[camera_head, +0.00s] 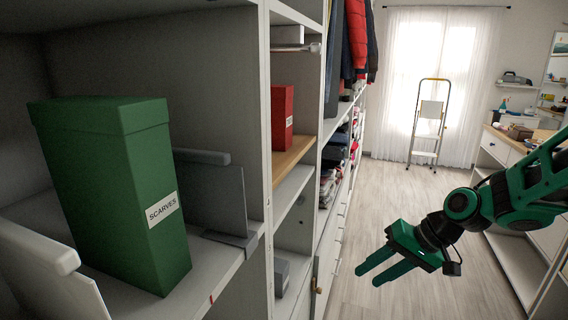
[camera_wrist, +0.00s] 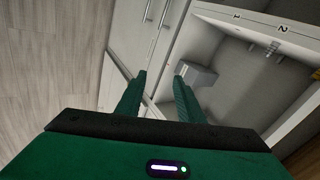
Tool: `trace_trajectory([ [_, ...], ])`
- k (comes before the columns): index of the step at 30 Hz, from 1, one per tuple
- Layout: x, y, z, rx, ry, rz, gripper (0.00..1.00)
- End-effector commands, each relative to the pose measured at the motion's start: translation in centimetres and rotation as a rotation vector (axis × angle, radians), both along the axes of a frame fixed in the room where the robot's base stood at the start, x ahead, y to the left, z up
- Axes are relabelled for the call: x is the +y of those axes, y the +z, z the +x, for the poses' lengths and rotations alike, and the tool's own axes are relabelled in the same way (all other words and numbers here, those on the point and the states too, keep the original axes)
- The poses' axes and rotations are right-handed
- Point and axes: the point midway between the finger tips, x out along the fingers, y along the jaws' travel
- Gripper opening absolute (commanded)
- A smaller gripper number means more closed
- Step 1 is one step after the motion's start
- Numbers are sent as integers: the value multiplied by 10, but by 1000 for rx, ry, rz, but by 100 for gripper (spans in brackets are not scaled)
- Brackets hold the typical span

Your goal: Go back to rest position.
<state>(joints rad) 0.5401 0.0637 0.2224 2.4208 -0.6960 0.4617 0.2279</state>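My gripper (camera_head: 377,268) hangs over the open floor to the right of the shelving in the head view, with its green fingers spread apart and nothing between them. In the wrist view my gripper (camera_wrist: 160,82) also shows open and empty, pointing toward the cabinet fronts and a cubby. A green box labelled SCARVES (camera_head: 115,185) stands upright in the near left cubby, between two low grey dividers. My gripper is well apart from the box.
A red box (camera_head: 282,115) stands on a wooden shelf farther along. Clothes hang beyond it. A grey box (camera_wrist: 196,75) sits in a low cubby. A stepladder (camera_head: 429,120) stands by the window. Drawers (camera_head: 497,148) line the right side. The floor (camera_head: 385,190) between is clear.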

Motion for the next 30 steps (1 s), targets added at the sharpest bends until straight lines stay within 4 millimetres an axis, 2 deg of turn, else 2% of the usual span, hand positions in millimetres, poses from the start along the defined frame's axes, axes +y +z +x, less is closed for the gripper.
trace_trajectory([
  [3,-46,-1,-32,45,-35,-178,34],
  [5,-70,1,-49,74,-60,-255,34],
  [9,-119,12,-97,148,-137,-395,34],
  [15,-169,31,-174,263,-264,-496,34],
  [18,-181,37,-205,310,-314,-508,34],
  [21,-188,40,-226,345,-349,-508,34],
  [24,-191,41,-237,363,-367,-507,34],
  [30,-192,41,-240,369,-373,-505,34],
])
